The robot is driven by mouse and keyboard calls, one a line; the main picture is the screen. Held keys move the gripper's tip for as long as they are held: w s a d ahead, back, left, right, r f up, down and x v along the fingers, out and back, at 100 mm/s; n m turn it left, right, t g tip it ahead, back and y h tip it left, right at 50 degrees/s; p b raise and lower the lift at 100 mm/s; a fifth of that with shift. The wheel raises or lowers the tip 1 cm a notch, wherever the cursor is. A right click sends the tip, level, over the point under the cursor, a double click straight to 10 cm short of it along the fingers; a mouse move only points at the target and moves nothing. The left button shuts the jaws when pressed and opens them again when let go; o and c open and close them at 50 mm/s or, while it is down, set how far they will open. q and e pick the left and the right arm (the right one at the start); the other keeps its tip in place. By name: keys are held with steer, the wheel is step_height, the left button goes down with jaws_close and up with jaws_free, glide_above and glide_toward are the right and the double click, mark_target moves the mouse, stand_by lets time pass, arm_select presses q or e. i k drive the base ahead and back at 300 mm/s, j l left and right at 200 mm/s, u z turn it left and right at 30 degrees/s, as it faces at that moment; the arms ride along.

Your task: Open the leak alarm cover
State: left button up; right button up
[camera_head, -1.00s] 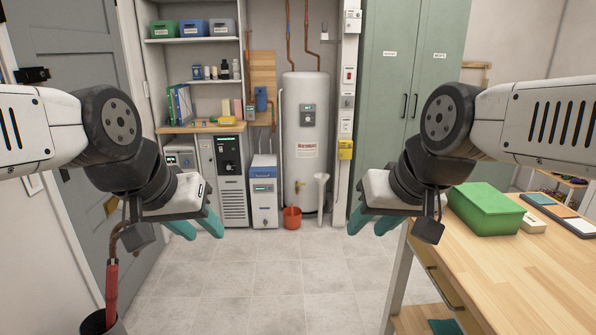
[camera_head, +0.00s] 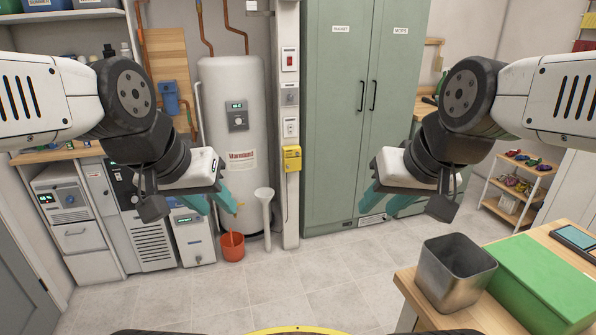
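A yellow box (camera_head: 291,158) is mounted on the white post (camera_head: 289,215) right of the water heater, below several small panels. It may be the leak alarm; its label is too small to read. Its front looks closed. My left gripper (camera_head: 217,205) hangs in front of the heater, left of the yellow box, with its teal fingers apart and nothing between them. My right gripper (camera_head: 382,203) hangs in front of the green cabinet, right of the box, also open and empty. Neither gripper touches the box.
The water heater (camera_head: 230,135) stands left of the post, with a red bucket (camera_head: 231,247) and a white pipe (camera_head: 265,210) before it. The green cabinet (camera_head: 345,120) is to the right. A wooden table (camera_head: 410,287) with a metal bin (camera_head: 455,275) and green box (camera_head: 540,285) fills the lower right. The middle floor is clear.

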mark_target(292, 165)
steer(key=i+j, duration=0.7)
steer(key=i, duration=0.25)
steer(key=i+j, duration=0.15)
steer(key=i, duration=0.2)
steer(key=i+l, duration=0.5)
steer(key=z, duration=0.05)
